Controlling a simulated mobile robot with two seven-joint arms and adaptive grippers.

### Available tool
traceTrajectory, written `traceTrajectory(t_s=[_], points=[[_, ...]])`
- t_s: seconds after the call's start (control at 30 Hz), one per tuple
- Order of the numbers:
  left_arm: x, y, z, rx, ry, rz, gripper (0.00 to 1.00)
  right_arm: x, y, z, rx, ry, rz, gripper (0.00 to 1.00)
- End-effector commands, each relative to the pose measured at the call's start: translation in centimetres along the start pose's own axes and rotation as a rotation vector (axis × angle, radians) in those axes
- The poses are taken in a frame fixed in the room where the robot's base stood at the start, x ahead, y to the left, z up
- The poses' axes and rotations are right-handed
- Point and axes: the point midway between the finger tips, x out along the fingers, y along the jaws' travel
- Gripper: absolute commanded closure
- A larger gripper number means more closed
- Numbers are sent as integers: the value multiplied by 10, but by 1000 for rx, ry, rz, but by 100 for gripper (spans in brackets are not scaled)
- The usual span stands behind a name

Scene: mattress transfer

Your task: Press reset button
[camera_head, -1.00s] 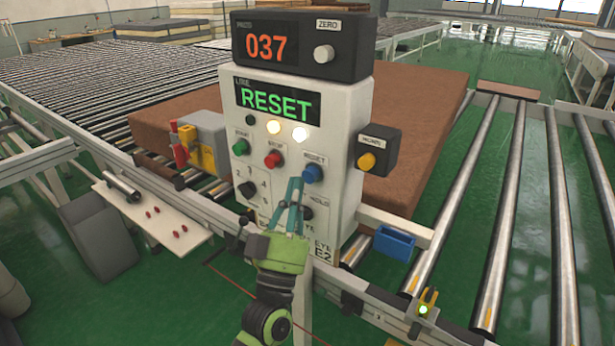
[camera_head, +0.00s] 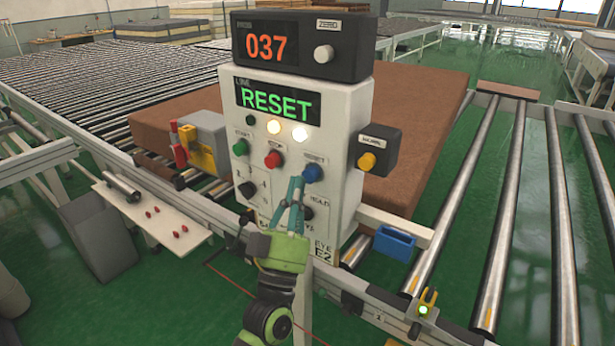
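The blue reset button (camera_head: 312,173) is on the front of a white control box (camera_head: 349,147), at the right of the button row. My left gripper (camera_head: 296,181) is in front of the box, its teal fingers pointing up and meeting at the tips. It looks shut and empty. The tips appear just left of and slightly below the blue button; I cannot tell whether they touch the box face. The green display (camera_head: 277,104) reads RESET. My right gripper is not in view.
A red button (camera_head: 273,159) and a green button (camera_head: 240,147) sit left of the blue one. A black selector knob (camera_head: 247,190) is below. A side box with a yellow button (camera_head: 367,162) juts out right. A brown mattress (camera_head: 433,115) lies behind on rollers.

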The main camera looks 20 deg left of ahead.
Motion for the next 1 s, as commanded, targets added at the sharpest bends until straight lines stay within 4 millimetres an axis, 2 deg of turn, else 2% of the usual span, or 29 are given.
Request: traceTrajectory(t_s=[1.0], points=[[8,3,8,-1,0,-1,100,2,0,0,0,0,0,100]])
